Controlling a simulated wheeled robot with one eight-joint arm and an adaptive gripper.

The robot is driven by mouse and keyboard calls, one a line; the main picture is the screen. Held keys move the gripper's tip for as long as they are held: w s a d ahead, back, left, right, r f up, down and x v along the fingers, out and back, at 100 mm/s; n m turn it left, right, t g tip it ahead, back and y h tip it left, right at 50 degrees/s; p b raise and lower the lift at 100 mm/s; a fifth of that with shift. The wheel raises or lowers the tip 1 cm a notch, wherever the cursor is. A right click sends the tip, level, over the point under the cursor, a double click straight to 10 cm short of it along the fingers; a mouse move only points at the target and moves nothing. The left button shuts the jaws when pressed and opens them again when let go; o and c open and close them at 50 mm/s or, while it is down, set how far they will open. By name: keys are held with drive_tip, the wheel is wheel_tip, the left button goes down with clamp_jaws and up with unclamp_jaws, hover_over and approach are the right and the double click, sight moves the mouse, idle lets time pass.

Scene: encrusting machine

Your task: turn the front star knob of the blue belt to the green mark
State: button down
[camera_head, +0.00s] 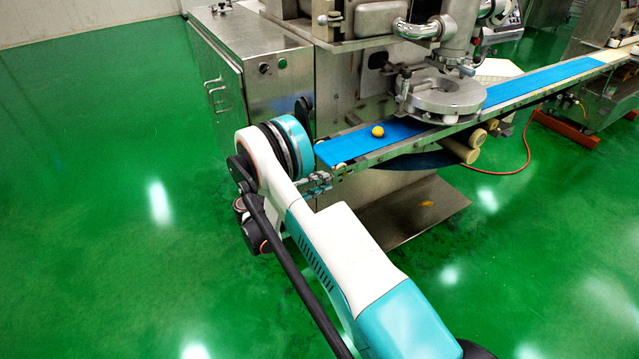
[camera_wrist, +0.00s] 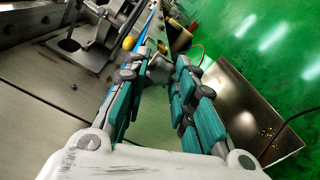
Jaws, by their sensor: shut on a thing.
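The blue belt (camera_head: 400,131) runs from the machine's front out to the right, with its near end just right of my wrist in the head view. A strip of it also shows in the wrist view (camera_wrist: 147,24). My gripper (camera_wrist: 156,72) is shut on a small grey piece (camera_wrist: 159,70), which looks like the front star knob, at the belt's near end. The fingertips hide much of the knob, so its points and angle cannot be read. I cannot make out the green mark.
A yellow-orange ball (camera_head: 377,131) lies on the belt, below and left of the round metal head (camera_head: 445,95). A steel cabinet (camera_head: 260,85) stands behind my wrist. A metal tray (camera_head: 405,212) is low under the belt. The green floor at left is clear.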

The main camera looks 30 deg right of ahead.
drive_tip(key=shift+m, duration=8.2)
drive_tip(key=c, duration=1.3)
unclamp_jaws()
drive_tip(key=shift+a, duration=0.1)
drive_tip(key=a, duration=1.2)
drive_tip(key=shift+s, duration=0.25)
drive_tip(key=shift+d, duration=0.1)
